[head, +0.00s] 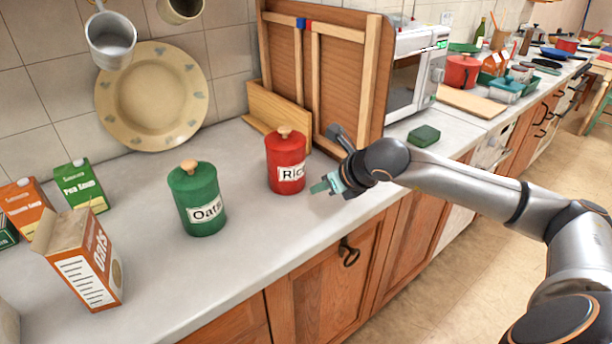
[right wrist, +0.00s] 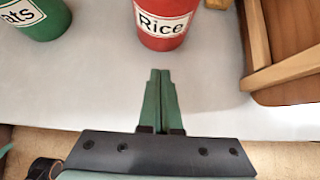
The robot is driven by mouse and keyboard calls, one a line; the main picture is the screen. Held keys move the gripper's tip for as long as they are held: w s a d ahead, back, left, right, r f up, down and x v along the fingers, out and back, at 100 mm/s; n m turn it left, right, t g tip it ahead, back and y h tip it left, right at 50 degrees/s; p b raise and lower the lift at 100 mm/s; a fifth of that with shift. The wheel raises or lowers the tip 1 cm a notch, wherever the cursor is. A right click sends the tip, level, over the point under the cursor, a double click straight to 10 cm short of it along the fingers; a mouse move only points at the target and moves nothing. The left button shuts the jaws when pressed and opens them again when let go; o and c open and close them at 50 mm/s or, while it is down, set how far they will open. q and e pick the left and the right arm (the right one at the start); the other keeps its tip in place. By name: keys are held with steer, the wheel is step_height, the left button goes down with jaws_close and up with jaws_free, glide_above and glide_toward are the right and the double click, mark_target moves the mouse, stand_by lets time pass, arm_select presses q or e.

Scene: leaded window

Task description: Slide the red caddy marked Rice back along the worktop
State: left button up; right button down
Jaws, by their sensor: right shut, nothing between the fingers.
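The red caddy marked Rice (head: 285,160) stands upright on the worktop (head: 250,225), with a round wooden knob on its lid. Its lower part and label also show at the top of the right wrist view (right wrist: 165,22). My right gripper (head: 320,187) is just in front and to the right of the caddy, low over the worktop. Its green fingers (right wrist: 159,72) are together and empty, pointing at the caddy's label side with a small gap between. My left gripper is not in view.
A green Oats caddy (head: 197,200) stands to the left. Behind the Rice caddy are a wooden rack (head: 275,108) and a large wooden framed panel (head: 340,60) against the wall. A small dark green block (head: 423,136) lies to the right. Cartons (head: 88,260) stand far left.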

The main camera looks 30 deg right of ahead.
mark_target(298, 184)
steer(key=shift+w+a+f+p, duration=0.15)
steer(key=shift+w+p, duration=0.1)
steer(key=shift+w, duration=0.6)
steer(key=shift+w+f+p, duration=0.2)
steer(key=shift+w+p, duration=0.05)
steer(key=shift+w, duration=0.55)
steer(key=shift+w+a+f+p, duration=0.15)
steer(key=shift+w+p, duration=0.1)
steer(key=shift+w, duration=0.6)
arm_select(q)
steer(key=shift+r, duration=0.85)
arm_select(e)
steer(key=shift+d, duration=0.1)
